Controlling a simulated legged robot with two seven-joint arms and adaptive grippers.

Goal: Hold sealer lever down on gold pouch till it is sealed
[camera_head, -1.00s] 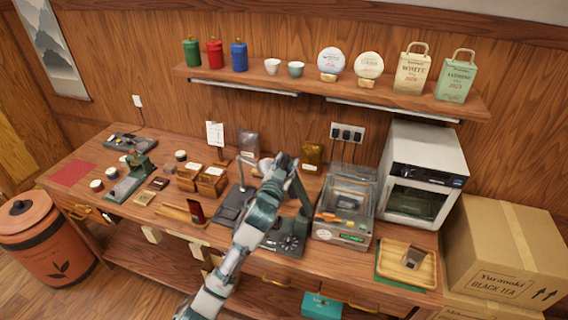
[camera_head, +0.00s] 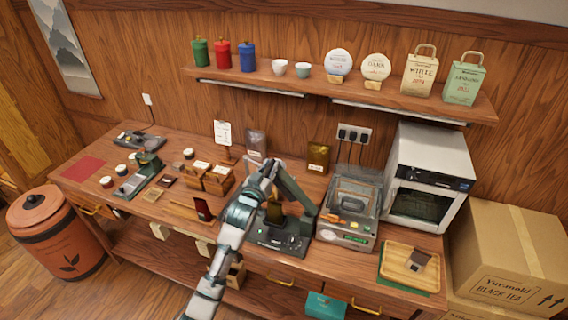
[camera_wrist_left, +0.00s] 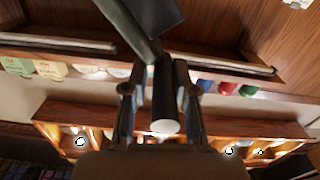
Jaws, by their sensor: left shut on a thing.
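The sealer (camera_head: 283,243) is a dark machine with knobs on its front, in the middle of the table. Its dark green lever (camera_head: 295,188) slants up from the right side toward my left gripper (camera_head: 266,172). In the left wrist view the gripper (camera_wrist_left: 162,100) is shut around the lever's dark round handle (camera_wrist_left: 165,85), which has a pale end. The lever stands raised above the base. A dark gold pouch (camera_head: 275,211) shows upright in the sealer below the lever, partly hidden by my arm. My right gripper is not in view.
A clear-lidded machine (camera_head: 347,212) stands close to the sealer's right, then a white oven (camera_head: 430,178). Wooden boxes (camera_head: 218,180) stand to the left. Another gold pouch (camera_head: 318,157) and a silver pouch (camera_head: 256,143) stand behind. A shelf (camera_head: 340,90) runs above.

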